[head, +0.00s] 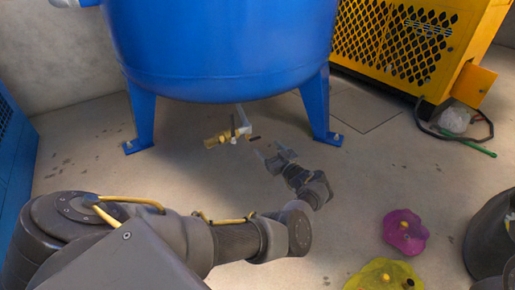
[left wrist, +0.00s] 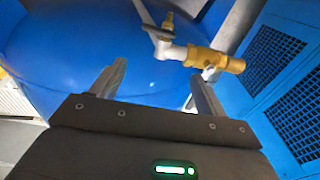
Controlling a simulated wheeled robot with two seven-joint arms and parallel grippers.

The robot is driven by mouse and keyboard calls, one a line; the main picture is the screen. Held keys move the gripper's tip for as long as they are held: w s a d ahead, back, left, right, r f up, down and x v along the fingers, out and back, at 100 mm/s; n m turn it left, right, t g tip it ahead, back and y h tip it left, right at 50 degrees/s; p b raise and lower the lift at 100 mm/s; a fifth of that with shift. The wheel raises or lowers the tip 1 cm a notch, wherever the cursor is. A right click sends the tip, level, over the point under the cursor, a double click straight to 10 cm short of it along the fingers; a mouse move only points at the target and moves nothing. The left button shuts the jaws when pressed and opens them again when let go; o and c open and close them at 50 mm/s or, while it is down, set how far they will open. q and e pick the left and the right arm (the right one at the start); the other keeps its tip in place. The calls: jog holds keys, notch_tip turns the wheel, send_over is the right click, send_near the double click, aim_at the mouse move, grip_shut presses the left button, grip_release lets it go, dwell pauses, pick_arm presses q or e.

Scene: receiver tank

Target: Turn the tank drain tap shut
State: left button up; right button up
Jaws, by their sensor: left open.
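The blue tank (head: 220,50) stands on splayed legs at the top of the head view. Under it a grey pipe (head: 242,118) comes down to the brass drain tap (head: 217,139). In the left wrist view the brass tap (left wrist: 228,63) sits on a pale elbow (left wrist: 172,50), beyond the fingers and up to the right. I cannot tell how its handle is turned. My left gripper (head: 271,155) is open and empty, just right of the tap and apart from it. Its two fingers also show in the left wrist view (left wrist: 158,78). My right gripper is not in view.
A yellow machine (head: 410,45) with an open flap stands at the back right. A dark hose and a green stick (head: 470,147) lie beside it. A purple piece (head: 404,231) and a yellow-green piece (head: 383,275) lie on the floor. Tank legs (head: 142,115) flank the tap.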

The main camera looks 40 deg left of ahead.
aim_at(256, 139)
pick_arm(q)
jog(key=shift+m+h, duration=0.3)
jog(key=shift+h, duration=0.1)
jog(key=w+a+b, duration=0.1)
jog(key=a, duration=0.1)
jog(key=w+a+f+b, duration=0.1)
jog(key=a, duration=0.2)
jog(key=w+a+f+b, duration=0.1)
jog(key=a, duration=0.1)
jog(key=shift+a+b, duration=0.2)
jog(key=shift+b, duration=0.1)
jog(key=shift+w+a+r, duration=0.1)
jog(key=shift+w+a, duration=0.15)
jog(key=shift+a, duration=0.4)
jog(key=shift+c, duration=0.3)
jog(key=c, duration=0.9)
jog(key=shift+n+b, duration=0.35)
jog(key=shift+n, duration=0.15)
jog(key=o, duration=1)
jog(key=shift+c, duration=0.2)
